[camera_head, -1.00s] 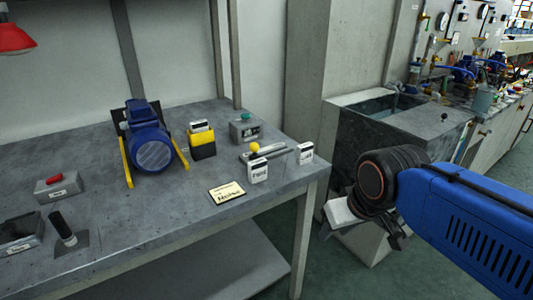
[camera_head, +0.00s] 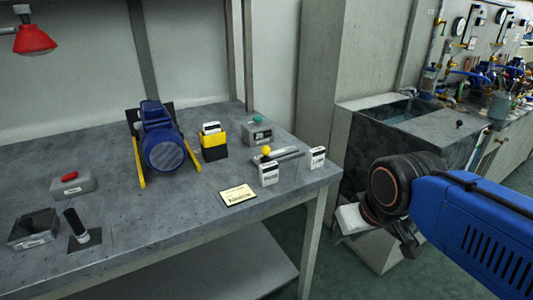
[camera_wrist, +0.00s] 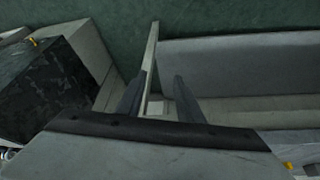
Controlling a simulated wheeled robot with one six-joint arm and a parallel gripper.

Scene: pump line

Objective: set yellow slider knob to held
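The yellow slider knob (camera_head: 266,151) is a small ball on a grey slide rail (camera_head: 284,154) near the right end of the workbench. It stands at the rail's left end, just behind a white label card (camera_head: 268,174). A second white card (camera_head: 317,157) stands beyond the rail's right end. I cannot read either card surely. My gripper is right of the bench, well apart from the knob, on my blue arm. In the wrist view my gripper (camera_wrist: 160,88) has its two dark fingers apart with nothing held. The knob is not in the wrist view.
The workbench (camera_head: 150,225) also bears a blue motor (camera_head: 163,150), a yellow-black holder (camera_head: 213,145), a green-button box (camera_head: 257,130), a red-button box (camera_head: 72,185), a black-handled lever (camera_head: 76,225) and a yellow plate (camera_head: 237,195). A stone sink (camera_head: 400,135) stands right.

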